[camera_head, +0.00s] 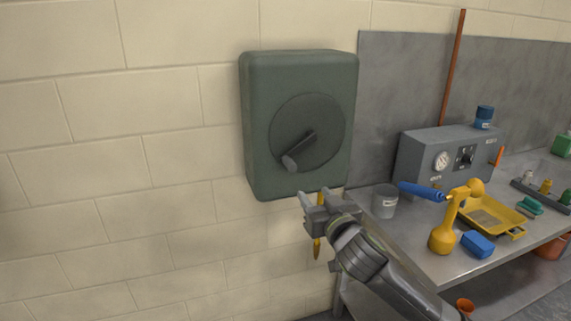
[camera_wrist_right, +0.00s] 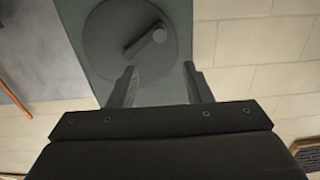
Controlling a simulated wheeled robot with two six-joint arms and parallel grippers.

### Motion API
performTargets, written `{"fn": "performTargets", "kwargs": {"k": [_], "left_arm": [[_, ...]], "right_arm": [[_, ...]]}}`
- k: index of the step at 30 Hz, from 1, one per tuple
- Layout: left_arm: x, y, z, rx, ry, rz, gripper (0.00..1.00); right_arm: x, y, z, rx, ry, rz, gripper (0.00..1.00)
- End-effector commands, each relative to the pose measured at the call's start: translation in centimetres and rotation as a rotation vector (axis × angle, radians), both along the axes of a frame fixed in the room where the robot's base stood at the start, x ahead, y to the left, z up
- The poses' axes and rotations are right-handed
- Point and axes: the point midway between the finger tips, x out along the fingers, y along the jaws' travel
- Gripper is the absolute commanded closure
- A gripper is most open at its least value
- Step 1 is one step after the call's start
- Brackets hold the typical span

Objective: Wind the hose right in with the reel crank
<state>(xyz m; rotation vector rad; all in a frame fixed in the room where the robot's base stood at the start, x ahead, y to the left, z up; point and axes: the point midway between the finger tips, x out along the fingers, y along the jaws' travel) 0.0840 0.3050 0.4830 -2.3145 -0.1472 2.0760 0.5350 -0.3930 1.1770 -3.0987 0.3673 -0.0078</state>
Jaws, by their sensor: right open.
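The green reel housing (camera_head: 255,120) is fixed to the block wall, with a round dark disc (camera_head: 325,120) on its front. The crank (camera_head: 303,146) lies across the disc, its grey knob (camera_head: 289,163) at the lower left. In the right wrist view the crank (camera_wrist_right: 143,40) and its knob (camera_wrist_right: 159,36) show beyond the fingertips. My right gripper (camera_head: 314,195) is open and empty just under the housing's lower edge, apart from the knob; its fingers also show in the wrist view (camera_wrist_right: 158,69). A yellow piece (camera_head: 317,247), perhaps the hose end, hangs below, partly hidden by the gripper. My left gripper is out of view.
The wall left of the housing is clear.

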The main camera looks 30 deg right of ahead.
Motion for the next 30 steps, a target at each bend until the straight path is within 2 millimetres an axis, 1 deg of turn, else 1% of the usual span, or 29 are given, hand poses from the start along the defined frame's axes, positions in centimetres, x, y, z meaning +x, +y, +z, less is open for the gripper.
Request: {"fn": "performTargets", "kwargs": {"k": [3, 7, 15, 18, 24, 30], "left_arm": [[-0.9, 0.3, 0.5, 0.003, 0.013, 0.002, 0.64], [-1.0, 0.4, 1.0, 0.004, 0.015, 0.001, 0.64], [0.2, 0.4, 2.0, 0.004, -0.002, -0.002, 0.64], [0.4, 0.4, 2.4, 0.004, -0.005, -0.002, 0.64], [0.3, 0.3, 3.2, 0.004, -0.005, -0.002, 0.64], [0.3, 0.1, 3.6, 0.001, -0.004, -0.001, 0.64]], "right_arm": [[2.0, -0.5, 0.2, 0.003, -0.001, -0.001, 0.55], [4.2, -1.0, 0.2, 0.003, 0.000, -0.002, 0.55], [8.5, -2.0, 0.2, 0.001, 0.002, -0.001, 0.55], [10.0, -2.4, 0.2, 0.002, 0.001, 0.000, 0.55], [12.8, -3.0, 0.2, 0.001, 0.002, 0.000, 0.55], [14.7, -3.5, 0.1, -0.001, 0.002, 0.000, 0.55]]}}
